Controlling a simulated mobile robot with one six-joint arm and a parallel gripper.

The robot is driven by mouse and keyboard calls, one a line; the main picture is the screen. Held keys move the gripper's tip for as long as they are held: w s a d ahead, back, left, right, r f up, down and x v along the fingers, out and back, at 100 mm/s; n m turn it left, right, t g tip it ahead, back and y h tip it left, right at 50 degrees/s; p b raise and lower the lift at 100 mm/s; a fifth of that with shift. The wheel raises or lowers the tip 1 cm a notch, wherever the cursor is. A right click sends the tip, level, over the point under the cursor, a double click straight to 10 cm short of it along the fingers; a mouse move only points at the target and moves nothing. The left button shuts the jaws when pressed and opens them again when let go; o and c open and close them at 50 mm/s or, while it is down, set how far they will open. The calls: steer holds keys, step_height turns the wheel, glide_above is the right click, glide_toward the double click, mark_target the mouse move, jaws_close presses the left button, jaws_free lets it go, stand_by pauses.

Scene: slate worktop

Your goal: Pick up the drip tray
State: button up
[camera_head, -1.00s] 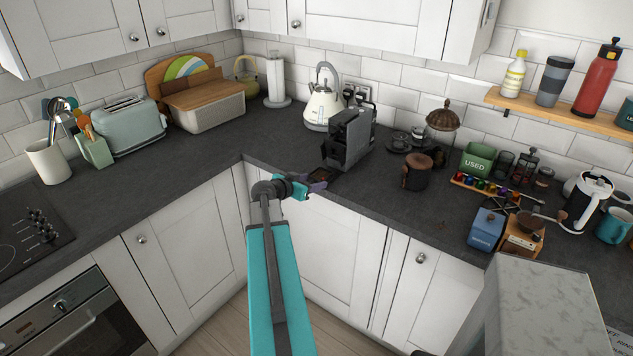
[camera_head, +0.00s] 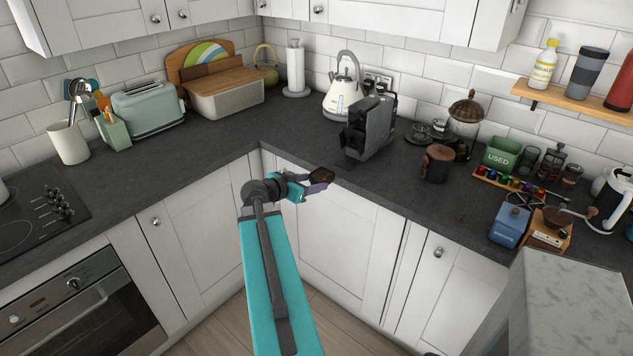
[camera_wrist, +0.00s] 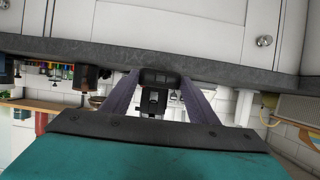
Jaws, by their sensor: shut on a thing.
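In the wrist view the dark tray (camera_wrist: 160,76) sits between the two fingertips (camera_wrist: 160,82). In the head view the tray appears at the worktop's front edge, apart from the coffee machine. The grey coffee machine (camera_head: 369,128) stands upright on the worktop behind it. The fingers hide part of the tray's near side.
The slate worktop (camera_head: 215,145) is clear to the left of the machine. A brown canister (camera_head: 437,163) stands to its right, and a white kettle (camera_head: 343,98) behind it. White cupboard doors (camera_head: 335,235) lie below the edge.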

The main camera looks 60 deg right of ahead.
steer(key=shift+w+a+b, duration=0.15)
steer(key=shift+a+b, duration=0.05)
steer(key=shift+a, duration=0.4)
steer(key=shift+w+a+b, duration=0.15)
steer(key=shift+a+b, duration=0.05)
steer(key=shift+a, duration=0.4)
steer(key=shift+a, duration=0.15)
steer(key=shift+w, duration=0.1)
